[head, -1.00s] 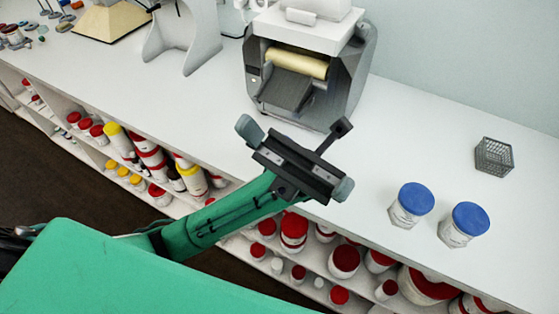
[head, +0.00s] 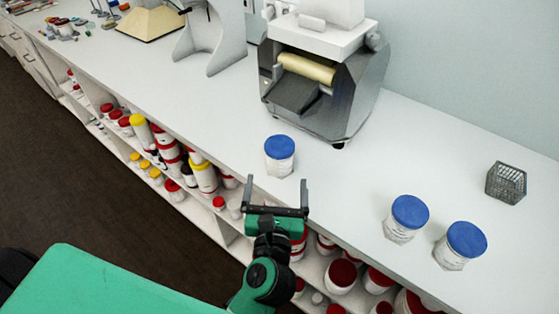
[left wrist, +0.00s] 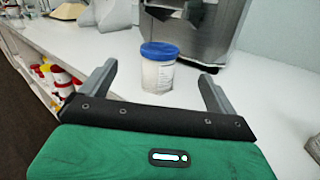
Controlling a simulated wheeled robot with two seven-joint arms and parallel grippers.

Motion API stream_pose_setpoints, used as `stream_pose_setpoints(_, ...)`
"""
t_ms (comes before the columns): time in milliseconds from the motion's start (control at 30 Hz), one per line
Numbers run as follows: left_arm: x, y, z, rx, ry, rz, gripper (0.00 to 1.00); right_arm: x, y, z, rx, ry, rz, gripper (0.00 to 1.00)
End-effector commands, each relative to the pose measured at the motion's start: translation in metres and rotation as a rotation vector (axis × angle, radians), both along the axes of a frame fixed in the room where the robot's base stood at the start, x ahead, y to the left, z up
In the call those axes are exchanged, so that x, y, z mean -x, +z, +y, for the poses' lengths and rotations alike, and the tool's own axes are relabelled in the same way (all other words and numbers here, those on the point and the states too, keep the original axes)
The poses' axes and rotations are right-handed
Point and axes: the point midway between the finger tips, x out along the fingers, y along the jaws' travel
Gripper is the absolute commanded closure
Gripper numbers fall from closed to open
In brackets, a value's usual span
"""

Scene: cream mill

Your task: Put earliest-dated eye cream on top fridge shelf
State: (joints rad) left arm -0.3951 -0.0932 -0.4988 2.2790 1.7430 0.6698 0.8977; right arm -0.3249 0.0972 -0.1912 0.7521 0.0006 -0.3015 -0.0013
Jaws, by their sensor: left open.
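Three white jars with blue lids stand upright on the white counter in the head view. One jar (head: 280,160) stands alone in front of the grey machine. The other two, a middle jar (head: 403,222) and a right jar (head: 457,249), stand close together near the front edge at right. Their label dates are too small to read. My left gripper (head: 276,197) is open and empty, just in front of the lone jar. In the left wrist view the lone jar (left wrist: 158,72) stands ahead, between and beyond the open fingers (left wrist: 157,85). No fridge is in view. My right gripper is not seen.
A grey machine with a yellow roll (head: 310,95) stands behind the lone jar. A small wire basket (head: 506,184) stands at the back right. Shelves under the counter (head: 232,250) hold several red- and yellow-lidded containers. The counter between the lone jar and the pair is clear.

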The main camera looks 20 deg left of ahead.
Motion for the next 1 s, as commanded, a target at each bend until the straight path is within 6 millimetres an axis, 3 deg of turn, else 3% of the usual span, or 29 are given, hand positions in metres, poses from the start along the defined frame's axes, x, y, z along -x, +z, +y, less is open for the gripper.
stream_pose_setpoints(167, -0.002, -0.009, -0.001, 0.099, -0.022, 0.015, 0.07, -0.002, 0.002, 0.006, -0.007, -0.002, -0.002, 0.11)
stream_pose_setpoints(433, -0.047, -0.006, 0.01, 0.096, -0.022, 0.013, 0.07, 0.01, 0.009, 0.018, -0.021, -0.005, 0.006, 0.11)
stream_pose_setpoints(600, -0.071, -0.008, 0.016, 0.096, -0.022, 0.014, 0.07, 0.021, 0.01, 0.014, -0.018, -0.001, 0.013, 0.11)
stream_pose_setpoints(767, -0.081, -0.009, 0.018, 0.096, -0.022, 0.014, 0.07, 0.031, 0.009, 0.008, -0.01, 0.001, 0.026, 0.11)
stream_pose_setpoints(1000, -0.109, -0.008, 0.027, 0.094, -0.021, 0.014, 0.07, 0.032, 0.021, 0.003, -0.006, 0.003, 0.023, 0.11)
